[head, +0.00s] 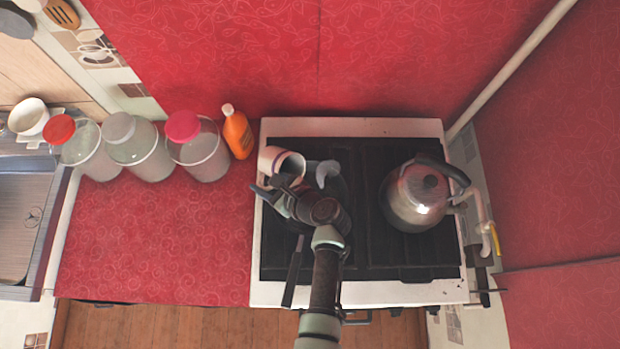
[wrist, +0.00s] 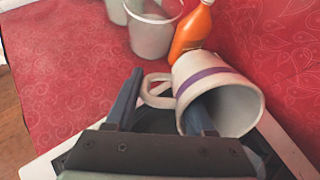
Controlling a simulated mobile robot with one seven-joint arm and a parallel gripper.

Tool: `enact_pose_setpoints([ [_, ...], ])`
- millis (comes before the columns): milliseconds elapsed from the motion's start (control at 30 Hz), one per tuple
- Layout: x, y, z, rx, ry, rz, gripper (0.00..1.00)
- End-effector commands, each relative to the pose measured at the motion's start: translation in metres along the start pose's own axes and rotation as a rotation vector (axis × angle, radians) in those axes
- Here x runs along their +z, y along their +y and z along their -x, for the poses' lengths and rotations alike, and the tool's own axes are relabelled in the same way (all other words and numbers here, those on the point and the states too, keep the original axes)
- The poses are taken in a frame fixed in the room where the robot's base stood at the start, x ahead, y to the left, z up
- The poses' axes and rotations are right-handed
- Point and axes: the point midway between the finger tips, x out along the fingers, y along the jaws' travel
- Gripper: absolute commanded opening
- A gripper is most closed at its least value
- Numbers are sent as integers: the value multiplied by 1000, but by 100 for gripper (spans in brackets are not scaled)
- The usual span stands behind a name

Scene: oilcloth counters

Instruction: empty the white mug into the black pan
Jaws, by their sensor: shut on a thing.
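The white mug (head: 277,160) has a purple band. In the wrist view the mug (wrist: 213,75) is tipped well over on its side, its mouth toward the lower right and its handle to the left. My gripper (wrist: 163,98) is shut on the mug, with one finger at the mouth and the other beyond the handle. In the head view my gripper (head: 276,184) holds it over the left back of the stove. The black pan (head: 344,195) is on the stove below, mostly hidden by my arm; its handle points toward the front. The mug's contents cannot be made out.
A steel kettle (head: 417,195) stands on the right of the stove (head: 370,128). An orange bottle (head: 237,132) and several lidded jars (head: 138,147) line the back of the red counter (head: 150,240). The counter's front is clear. A sink (head: 25,220) is far left.

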Motion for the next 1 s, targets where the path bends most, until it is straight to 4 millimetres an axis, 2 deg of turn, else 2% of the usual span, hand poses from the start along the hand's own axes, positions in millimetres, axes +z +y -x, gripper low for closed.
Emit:
enact_pose_setpoints([
  [33, 8, -1, 4, 1, 16, 5, 0],
  [400, 13, -1, 7, 10, 165, 11, 0],
  [667, 4, -1, -6, 16, 307, 18, 0],
  [1000, 17, -2, -19, 29, 517, 28, 0],
])
